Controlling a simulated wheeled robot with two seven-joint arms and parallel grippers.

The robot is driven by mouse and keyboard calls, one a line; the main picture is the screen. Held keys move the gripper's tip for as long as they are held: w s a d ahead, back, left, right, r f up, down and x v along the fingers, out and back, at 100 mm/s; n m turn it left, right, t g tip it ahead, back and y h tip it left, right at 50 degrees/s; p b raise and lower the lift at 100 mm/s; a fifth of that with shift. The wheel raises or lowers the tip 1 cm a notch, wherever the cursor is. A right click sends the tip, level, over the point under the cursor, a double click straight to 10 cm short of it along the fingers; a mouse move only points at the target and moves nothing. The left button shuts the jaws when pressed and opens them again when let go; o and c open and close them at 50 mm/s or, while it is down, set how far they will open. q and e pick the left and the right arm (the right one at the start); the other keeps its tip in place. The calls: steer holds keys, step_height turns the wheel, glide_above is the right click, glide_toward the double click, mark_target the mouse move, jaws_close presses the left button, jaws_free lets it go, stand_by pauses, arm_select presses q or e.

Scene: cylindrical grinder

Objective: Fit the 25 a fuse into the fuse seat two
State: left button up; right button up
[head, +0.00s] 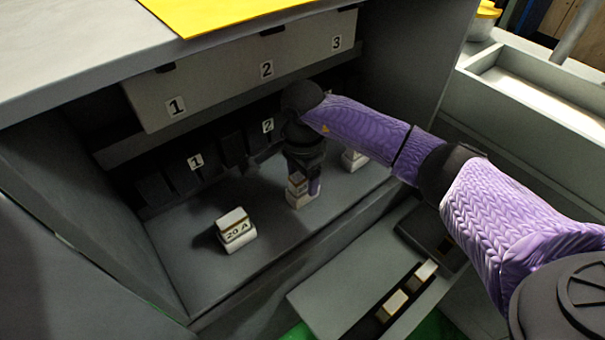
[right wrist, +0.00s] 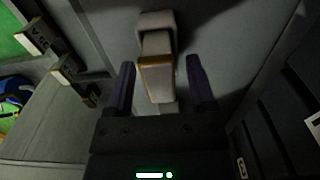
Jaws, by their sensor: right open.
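My right gripper (head: 303,172) points down over a white fuse block (head: 299,193) standing on the cabinet floor. In the right wrist view its open fingers (right wrist: 160,88) lie either side of this fuse (right wrist: 156,72), with gaps visible; its rating cannot be read. Two fuses lie in the tray at the lower right, one (head: 395,303) nearer and one (head: 425,272) farther. In the right wrist view they show at the left (right wrist: 35,38), with labels that look like 25 A but are hard to read. Fuse seat two (head: 256,140) is a dark holder by the lower label 2, partly behind my arm. My left gripper is out of view.
A fuse marked 20 A (head: 236,232) stands on the cabinet floor at the left. Another white fuse (head: 354,160) stands to the right, partly behind my arm. A grey panel (head: 220,85) marked 1, 2, 3 overhangs the seats. The cabinet's side walls bound the space.

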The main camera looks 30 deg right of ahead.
step_height(320, 180, up, 8)
steer(key=p, duration=0.4)
steer(key=shift+f, duration=0.2)
steer(key=shift+r, duration=0.25)
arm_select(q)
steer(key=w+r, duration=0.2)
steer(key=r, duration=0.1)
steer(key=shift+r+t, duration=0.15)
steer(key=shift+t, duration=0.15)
arm_select(e)
steer(key=shift+f, duration=0.2)
